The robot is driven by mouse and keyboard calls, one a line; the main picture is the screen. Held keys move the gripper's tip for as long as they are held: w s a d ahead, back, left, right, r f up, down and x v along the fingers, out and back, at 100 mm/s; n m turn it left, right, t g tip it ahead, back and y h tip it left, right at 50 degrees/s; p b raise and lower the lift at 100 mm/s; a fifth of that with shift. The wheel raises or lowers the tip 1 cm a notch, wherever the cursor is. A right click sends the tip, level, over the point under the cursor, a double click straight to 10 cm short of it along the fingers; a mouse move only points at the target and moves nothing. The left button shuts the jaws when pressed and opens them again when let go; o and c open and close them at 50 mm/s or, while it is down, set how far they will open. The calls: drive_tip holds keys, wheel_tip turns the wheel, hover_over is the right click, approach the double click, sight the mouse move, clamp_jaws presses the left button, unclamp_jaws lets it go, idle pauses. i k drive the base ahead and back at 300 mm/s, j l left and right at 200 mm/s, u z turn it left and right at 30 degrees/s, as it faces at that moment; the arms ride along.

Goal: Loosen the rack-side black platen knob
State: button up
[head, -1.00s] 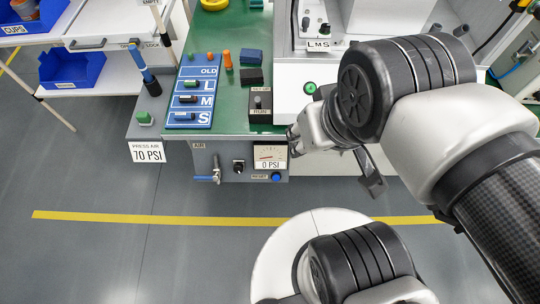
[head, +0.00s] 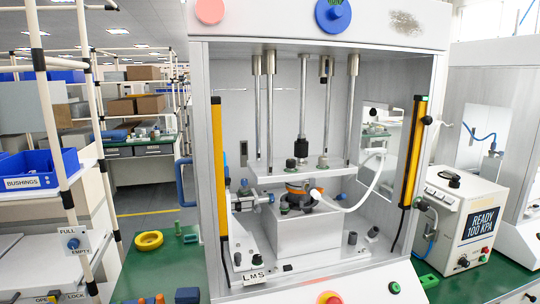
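The press platen (head: 270,176) is a grey plate hung on steel rods inside the open-fronted press cabinet. A dark knob (head: 290,164) stands on its front edge, left of centre, on the side of the bushings rack. A second dark knob (head: 322,162) stands to its right. At this size I cannot tell whether either knob is tight or loose. Below the platen, a grey block (head: 300,235) carries a dark round fixture with an orange part above it. My gripper and arm are not in this view.
Yellow-black uprights (head: 220,165) and (head: 412,150) flank the opening. A white hose (head: 370,185) curves at the right inside. The rack with a blue bushings bin (head: 40,170) stands left. A tester reading READY 100 KPA (head: 465,225) stands right. A yellow ring (head: 149,240) lies on the green bench.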

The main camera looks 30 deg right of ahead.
sight(290, 164)
drive_tip(key=k+l+z, duration=0.15)
drive_tip(key=l, duration=0.15)
drive_tip(key=k+l+z, duration=0.25)
drive_tip(key=l, duration=0.3)
drive_tip(key=k+l+z, duration=0.1)
drive_tip(key=l, duration=0.25)
